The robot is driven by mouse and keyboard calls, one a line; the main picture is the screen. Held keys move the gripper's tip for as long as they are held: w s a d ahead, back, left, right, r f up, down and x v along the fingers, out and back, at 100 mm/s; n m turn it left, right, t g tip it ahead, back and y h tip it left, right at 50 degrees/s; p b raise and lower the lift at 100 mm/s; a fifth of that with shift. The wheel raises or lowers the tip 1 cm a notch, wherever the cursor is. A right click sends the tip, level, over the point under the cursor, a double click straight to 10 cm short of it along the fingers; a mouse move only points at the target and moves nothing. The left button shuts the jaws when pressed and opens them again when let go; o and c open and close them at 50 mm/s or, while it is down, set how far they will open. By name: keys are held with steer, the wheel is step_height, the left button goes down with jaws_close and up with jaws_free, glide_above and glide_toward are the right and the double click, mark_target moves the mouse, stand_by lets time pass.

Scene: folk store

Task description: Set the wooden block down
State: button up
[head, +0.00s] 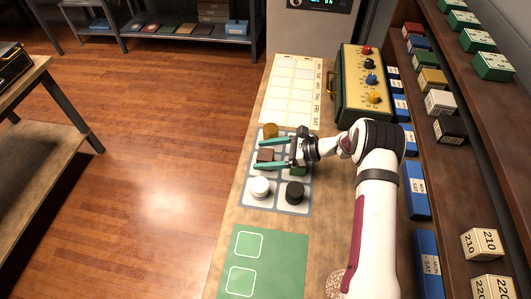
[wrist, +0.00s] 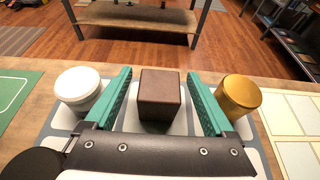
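The wooden block (head: 265,155) is a dark brown cube. In the wrist view the block (wrist: 160,96) stands upright, apparently on a pale square of the grey-blue mat (head: 248,197). My gripper (head: 257,153) is around it, one teal finger on each side. In the wrist view my gripper (wrist: 160,88) is open, with a visible gap between the block and each finger. The block's far side is hidden.
On the mat, a white round piece (head: 260,187), a black one (head: 295,192) and a gold one (head: 271,130) stand close around. A green board (head: 262,262) lies in front, a calendar sheet (head: 293,90) behind. A dial box (head: 361,85) and shelves stand right.

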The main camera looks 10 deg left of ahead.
steer(key=shift+r, duration=0.15)
steer(key=v, duration=1.2)
steer(key=s+r+n+g+h, duration=0.2)
steer(key=s+r+n+h, duration=0.55)
steer(key=s+r, duration=0.95)
steer(key=s+d+f+n+t+h, duration=0.1)
steer(key=s+d+n+h, duration=0.1)
steer(key=s, duration=0.6)
steer(key=s+d+f+n+h, duration=0.1)
steer(key=s+d+n+h, duration=0.1)
steer(key=s, duration=0.7)
steer(key=shift+f+n+t, duration=0.3)
steer(key=shift+n+t, duration=0.1)
steer(key=shift+n, duration=0.05)
